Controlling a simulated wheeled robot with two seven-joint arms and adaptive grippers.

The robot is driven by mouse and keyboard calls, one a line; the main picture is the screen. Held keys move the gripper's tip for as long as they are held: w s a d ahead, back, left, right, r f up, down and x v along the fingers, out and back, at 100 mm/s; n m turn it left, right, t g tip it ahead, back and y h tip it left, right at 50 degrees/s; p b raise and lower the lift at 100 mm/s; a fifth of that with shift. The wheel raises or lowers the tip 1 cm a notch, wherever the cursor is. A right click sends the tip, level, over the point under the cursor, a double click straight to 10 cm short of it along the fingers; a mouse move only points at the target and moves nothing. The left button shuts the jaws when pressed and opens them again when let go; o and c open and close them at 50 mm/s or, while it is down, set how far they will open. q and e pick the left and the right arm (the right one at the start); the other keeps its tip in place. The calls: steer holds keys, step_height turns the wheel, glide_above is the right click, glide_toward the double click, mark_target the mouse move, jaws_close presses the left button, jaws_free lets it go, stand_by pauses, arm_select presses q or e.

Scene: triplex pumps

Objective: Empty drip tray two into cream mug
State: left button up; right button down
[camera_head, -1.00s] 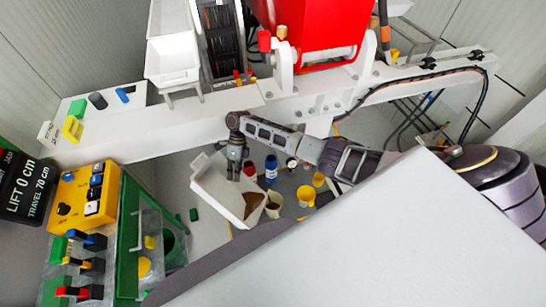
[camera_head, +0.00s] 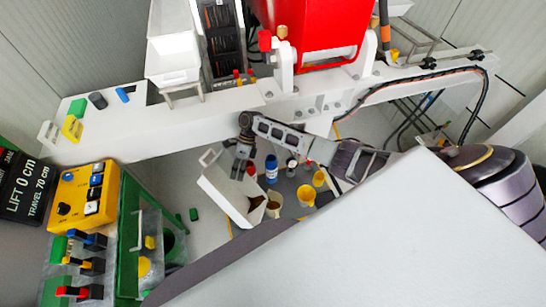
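My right gripper (camera_head: 240,171) points down at the upper edge of a white drip tray (camera_head: 222,201) and appears shut on it; the fingertips are partly hidden. The tray is tilted, its lower end to the right. A little brown matter (camera_head: 257,203) shows at that end. A cream mug (camera_head: 273,208) stands just right of the low end, close under it; I cannot tell if they touch. The number on the tray cannot be read. My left gripper is not in view.
Yellow mugs (camera_head: 306,195) stand right of the cream mug. A blue bottle (camera_head: 271,169) and a small dark bottle (camera_head: 291,167) stand behind. A white beam (camera_head: 190,121) crosses above. A green-framed panel (camera_head: 130,235) is at left. My large pale body part covers the lower right.

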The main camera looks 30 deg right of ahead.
steer(key=shift+s+d+r, duration=0.1)
steer(key=shift+d, duration=0.1)
steer(key=shift+d+r+y, duration=0.2)
steer(key=shift+d+y, duration=0.1)
steer(key=shift+y, duration=0.2)
steer(key=shift+s+d+r+t, duration=0.1)
steer(key=shift+d+t, duration=0.05)
steer(key=shift+t, duration=0.15)
steer(key=shift+s+d+r+n+y+b, duration=0.1)
steer(key=shift+s+d+n+y+b, duration=0.15)
steer(key=shift+y+b, duration=0.45)
steer(key=shift+d+r+n+y+b, duration=0.3)
steer(key=shift+d+b, duration=0.1)
steer(key=shift+b, duration=0.7)
steer(key=a+h+p, duration=0.1)
steer(key=p, duration=0.1)
steer(key=shift+w+r+p, duration=0.1)
steer(key=shift+w+p, duration=0.05)
steer(key=shift+p, duration=0.15)
steer(key=shift+w+a+f+h+p, duration=0.15)
steer(key=shift+a+f+h+p, duration=0.25)
steer(key=shift+p, duration=0.2)
steer(key=shift+w+a+f+m+h, duration=0.15)
steer(key=shift+a+f+m+h, duration=0.25)
steer(key=shift+f+m+h, duration=0.2)
